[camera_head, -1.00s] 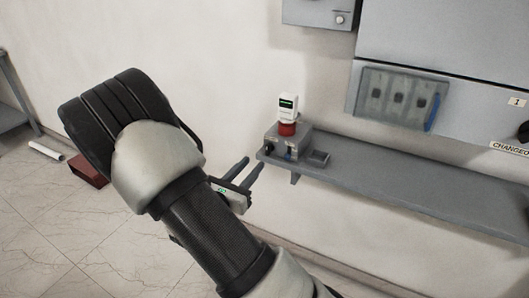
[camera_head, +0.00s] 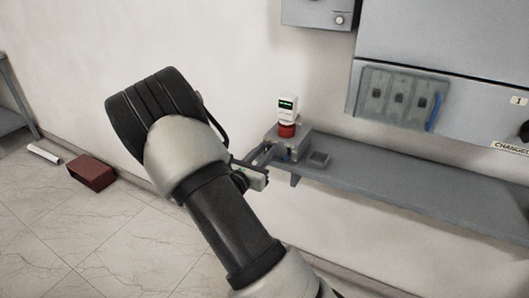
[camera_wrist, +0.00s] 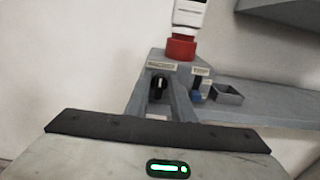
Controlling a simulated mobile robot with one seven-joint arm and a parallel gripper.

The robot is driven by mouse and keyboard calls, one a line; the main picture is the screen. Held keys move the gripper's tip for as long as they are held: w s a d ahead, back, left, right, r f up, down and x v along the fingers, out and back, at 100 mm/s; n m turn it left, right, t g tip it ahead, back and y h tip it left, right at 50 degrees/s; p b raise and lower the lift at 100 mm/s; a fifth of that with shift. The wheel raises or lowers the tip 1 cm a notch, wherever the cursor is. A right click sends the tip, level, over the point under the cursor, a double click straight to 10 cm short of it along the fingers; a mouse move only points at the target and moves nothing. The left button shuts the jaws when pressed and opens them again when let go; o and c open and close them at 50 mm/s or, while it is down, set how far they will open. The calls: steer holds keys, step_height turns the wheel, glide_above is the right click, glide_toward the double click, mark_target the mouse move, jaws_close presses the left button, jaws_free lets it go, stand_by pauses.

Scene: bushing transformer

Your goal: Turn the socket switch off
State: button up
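The grey socket box (camera_head: 296,142) sits on the left end of the wall shelf, with a red socket (camera_head: 287,130) on top and a white device with a green display (camera_head: 288,106) standing in it. In the wrist view, the box front carries a black rotary switch (camera_wrist: 158,87) under a label, and a blue part (camera_wrist: 197,88) to its right. My gripper (camera_head: 268,151) is at the left front of the box with its fingers pointing at it. In the wrist view, the open fingers (camera_wrist: 159,98) lie either side of the black switch; contact cannot be told.
The grey shelf (camera_head: 400,180) runs right along the wall, with a small open tray (camera_wrist: 227,93) beside the box. Grey cabinets (camera_head: 440,45) hang above.

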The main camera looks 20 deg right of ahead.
jaws_close()
steer(key=shift+r+n+p, duration=0.1)
steer(key=shift+n+p, duration=0.2)
steer(key=shift+p, duration=0.2)
steer(key=shift+w+a+r+n+p, duration=0.1)
steer(key=shift+n+p, duration=0.8)
steer(key=shift+p, duration=0.25)
steer(key=shift+w+a+f+n+p, duration=0.1)
steer(key=shift+f+n+p, duration=0.15)
steer(key=shift+n+p, duration=1.95)
steer(key=shift+w+a+f+n+p, duration=0.1)
steer(key=shift+f+n+p, duration=0.15)
steer(key=shift+n+p, duration=2)
steer(key=shift+w+a+f+n+p, duration=0.2)
steer(key=shift+n+p, duration=0.95)
steer(key=shift+n, duration=2.1)
steer(key=shift+s+d+f, duration=0.1)
steer(key=shift+d, duration=0.05)
